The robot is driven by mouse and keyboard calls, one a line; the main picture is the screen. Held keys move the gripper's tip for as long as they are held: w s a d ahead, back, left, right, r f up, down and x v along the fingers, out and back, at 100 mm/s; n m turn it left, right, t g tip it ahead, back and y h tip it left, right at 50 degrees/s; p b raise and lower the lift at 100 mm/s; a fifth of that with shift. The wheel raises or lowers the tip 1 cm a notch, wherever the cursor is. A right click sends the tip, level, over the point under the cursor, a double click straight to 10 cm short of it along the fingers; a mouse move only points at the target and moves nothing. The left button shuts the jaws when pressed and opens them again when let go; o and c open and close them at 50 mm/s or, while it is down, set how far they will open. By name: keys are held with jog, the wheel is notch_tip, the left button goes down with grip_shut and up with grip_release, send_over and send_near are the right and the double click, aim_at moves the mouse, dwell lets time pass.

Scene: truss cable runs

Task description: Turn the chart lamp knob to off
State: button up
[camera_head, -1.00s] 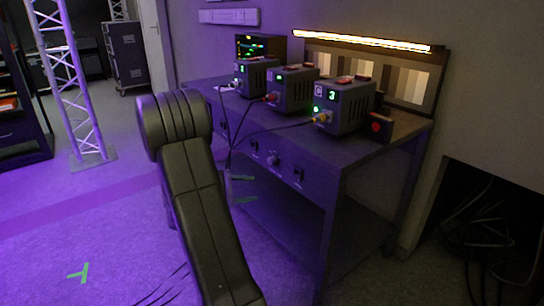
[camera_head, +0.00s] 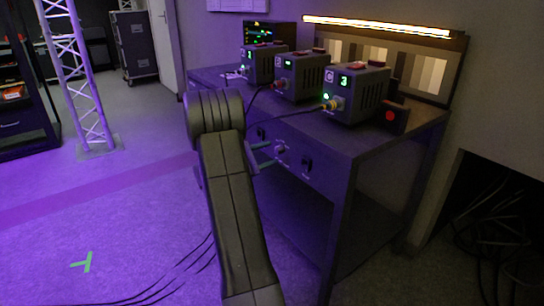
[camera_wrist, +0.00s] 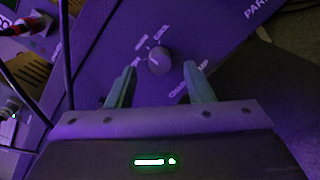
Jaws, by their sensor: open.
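The chart lamp knob (camera_wrist: 158,60) is a round dark knob on the purple-lit front panel. Small labels sit around it, and part of "LAMP" shows below right of it. Which label it points to is too blurred to tell. It also shows in the head view (camera_head: 280,149) on the desk's front. My gripper (camera_wrist: 161,69) is open, with its teal fingers on either side of the knob and a gap on both sides. In the head view my gripper (camera_head: 263,155) is just left of the knob. The chart lamp bar (camera_head: 375,26) glows warm above the grey chart (camera_head: 430,75).
Several boxes with cables, including one marked 3 (camera_head: 355,92), stand on the desk (camera_head: 365,142). A cable hangs near the panel. A truss tower (camera_head: 75,70) stands left. The floor at left is mostly clear.

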jog(key=shift+x, duration=1.1)
jog(key=c, duration=1)
